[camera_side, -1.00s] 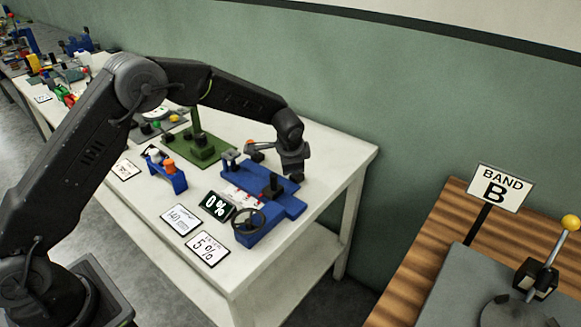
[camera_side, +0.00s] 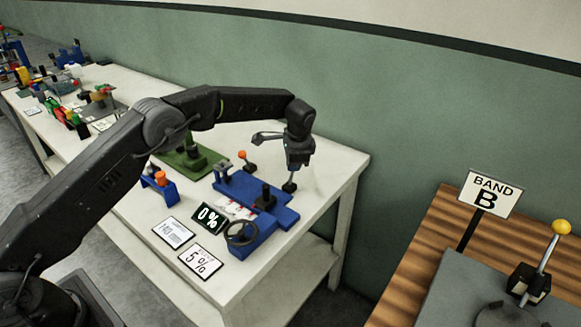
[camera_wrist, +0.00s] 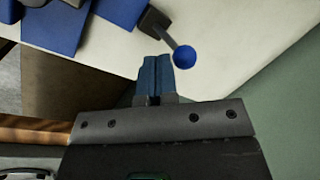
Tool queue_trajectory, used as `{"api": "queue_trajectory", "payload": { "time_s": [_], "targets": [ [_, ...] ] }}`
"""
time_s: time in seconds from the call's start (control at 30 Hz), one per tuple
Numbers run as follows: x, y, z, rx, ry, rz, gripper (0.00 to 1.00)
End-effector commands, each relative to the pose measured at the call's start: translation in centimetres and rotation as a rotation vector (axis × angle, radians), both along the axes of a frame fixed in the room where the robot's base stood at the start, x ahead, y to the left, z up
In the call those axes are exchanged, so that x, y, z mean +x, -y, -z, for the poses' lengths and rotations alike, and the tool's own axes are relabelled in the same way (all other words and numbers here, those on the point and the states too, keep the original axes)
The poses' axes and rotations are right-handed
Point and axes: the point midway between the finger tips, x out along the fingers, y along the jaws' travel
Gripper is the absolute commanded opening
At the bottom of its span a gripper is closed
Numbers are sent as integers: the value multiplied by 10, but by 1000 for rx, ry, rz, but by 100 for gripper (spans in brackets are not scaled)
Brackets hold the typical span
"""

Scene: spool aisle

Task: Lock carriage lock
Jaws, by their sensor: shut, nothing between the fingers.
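The blue carriage machine (camera_side: 255,197) stands on the white bench with a black handwheel (camera_side: 241,233) at its front. Behind it is a short lever with an orange knob (camera_side: 242,155). A small dark lever base (camera_side: 289,186) stands at its right end, just below my gripper (camera_side: 298,164). In the wrist view a lever with a blue ball knob (camera_wrist: 184,57) rises from a black base (camera_wrist: 153,22) beside the blue machine. My gripper (camera_wrist: 157,60) is shut and empty, with the knob just right of its fingertips in that picture. I cannot tell which lever is the carriage lock.
A 0% display (camera_side: 209,217) and a 5% card (camera_side: 200,262) sit in front of the machine. A blue holder (camera_side: 159,186) and a green stand (camera_side: 190,160) are to the left. A Band B sign (camera_side: 490,194) stands on the wooden table at right.

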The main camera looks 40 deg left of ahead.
Motion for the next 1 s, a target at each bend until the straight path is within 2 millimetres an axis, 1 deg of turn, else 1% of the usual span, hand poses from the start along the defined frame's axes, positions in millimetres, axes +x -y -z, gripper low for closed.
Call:
{"api": "queue_trajectory", "payload": {
  "time_s": [0.23,0.6,0.9,1.0],
  "targets": [
    [0,0,-2,0,3,0,0],
    [0,0,-16,-1,2,0,0],
    [0,0,-17,-1,2,0,0],
    [0,1,-21,-1,4,0,0]
  ]
}}
